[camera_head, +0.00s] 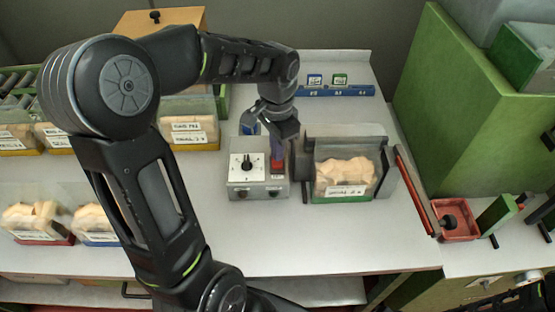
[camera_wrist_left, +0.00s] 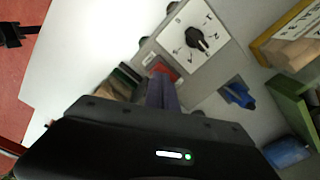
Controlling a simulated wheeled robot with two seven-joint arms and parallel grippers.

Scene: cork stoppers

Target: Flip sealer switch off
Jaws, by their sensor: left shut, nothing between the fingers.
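The sealer (camera_head: 257,193) is a grey box on the table, with a white dial plate and black knob (camera_head: 247,162) on its left part. A red switch (camera_head: 277,167) sits on its right part, just below my left gripper (camera_head: 278,155). My left gripper is shut and empty, its fingertips at or just over the red switch. In the left wrist view, the fingers reach toward the red switch (camera_wrist_left: 162,70) and partly hide it; the dial knob (camera_wrist_left: 197,40) shows beyond. I cannot tell whether the fingers touch the switch, or its position. My right gripper is not in view.
A clear bin of corks (camera_head: 345,172) stands right of the sealer. A red-edged bar (camera_head: 415,190) and red tray (camera_head: 455,222) lie further right, beside a green cabinet (camera_head: 460,110). More cork bins (camera_head: 35,220) stand left. The table front is clear.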

